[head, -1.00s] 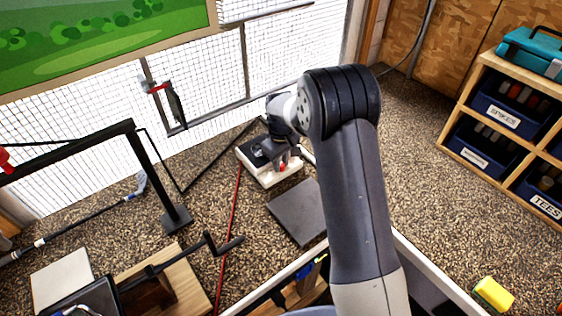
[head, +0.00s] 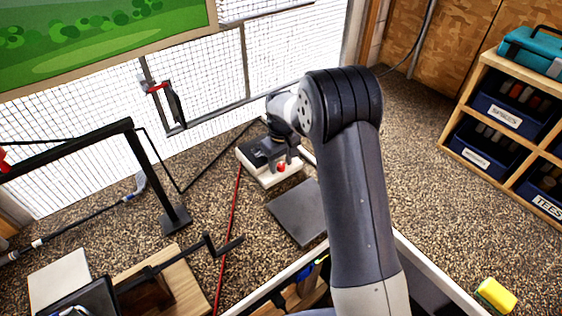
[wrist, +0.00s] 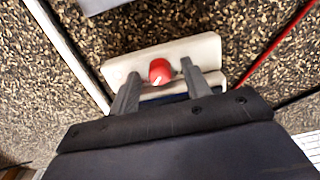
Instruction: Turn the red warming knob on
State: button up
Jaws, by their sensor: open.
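The red knob (head: 281,167) sits on the front of a white warming unit (head: 262,181) on the gravelly floor. In the wrist view the knob (wrist: 160,71) has a pale pointer line and lies between the tips of my gripper (wrist: 157,80). My gripper (head: 283,158) is open, one finger on each side of the knob, with a gap showing on both sides. The unit's white front panel (wrist: 206,48) spans beyond both fingers. The rear of the unit is hidden behind my gripper in the wrist view.
A grey flat plate (head: 298,212) lies in front of the unit. A thin red shaft (head: 229,240) runs along the floor to its left. A black stand (head: 150,175) is farther left, and a wooden shelf with blue bins (head: 490,120) stands at right.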

aim_at(281, 165)
notch_tip(281, 165, up, 11)
jog(key=b, duration=0.2)
jog(key=shift+f, duration=0.2)
notch_tip(281, 165, down, 11)
jog(key=shift+r+p, duration=0.15)
jog(key=shift+p, duration=1.05)
jog(key=shift+r+n, duration=0.15)
jog(key=shift+n, duration=0.15)
jog(key=shift+n+p, duration=0.35)
jog(key=shift+n, duration=0.05)
